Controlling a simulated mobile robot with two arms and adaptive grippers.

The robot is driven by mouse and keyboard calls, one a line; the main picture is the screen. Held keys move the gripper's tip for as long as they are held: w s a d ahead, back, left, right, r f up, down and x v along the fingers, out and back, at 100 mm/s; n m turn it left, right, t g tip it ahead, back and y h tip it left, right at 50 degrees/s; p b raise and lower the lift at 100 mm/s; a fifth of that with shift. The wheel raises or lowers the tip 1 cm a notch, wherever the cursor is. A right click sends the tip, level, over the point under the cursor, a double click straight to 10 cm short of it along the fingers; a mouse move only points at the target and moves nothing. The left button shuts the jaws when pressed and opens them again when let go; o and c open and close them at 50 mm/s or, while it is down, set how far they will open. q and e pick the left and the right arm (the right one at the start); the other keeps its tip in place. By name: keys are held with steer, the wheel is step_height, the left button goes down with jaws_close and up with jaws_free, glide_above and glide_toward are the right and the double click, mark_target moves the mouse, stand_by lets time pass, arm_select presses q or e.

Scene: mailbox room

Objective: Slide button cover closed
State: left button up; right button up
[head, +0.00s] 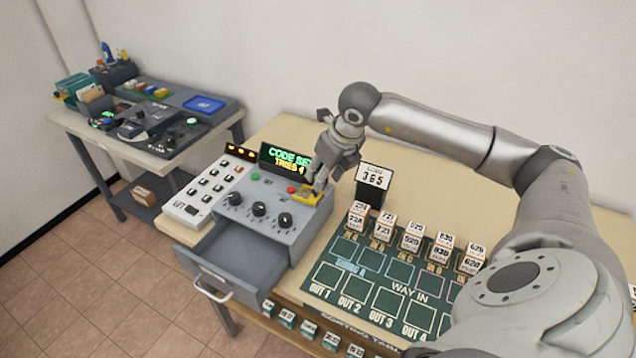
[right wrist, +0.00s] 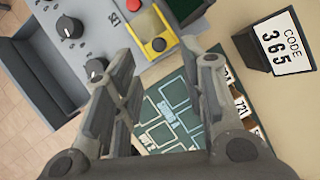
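The grey control box (head: 262,215) stands on the table. At its right end is a yellow-framed button housing (head: 308,197), partly hidden by my right gripper in the head view. The button is exposed. My right gripper (head: 318,182) is above the housing. In the right wrist view its fingers (right wrist: 172,62) are spread with nothing between them. My left gripper is not in view.
A grey drawer (head: 235,258) hangs open at the box's front. A code sign reading 365 (head: 373,180) stands to the right. Numbered blocks (head: 414,236) sit on the green sorting mat (head: 352,285). A side desk (head: 160,130) stands at the left.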

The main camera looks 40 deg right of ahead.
mark_target(308, 192)
steer(key=p+x, duration=0.1)
steer(key=x, duration=0.5)
steer(key=shift+w+f, duration=0.1)
steer(key=shift+c, duration=0.3)
jaws_close()
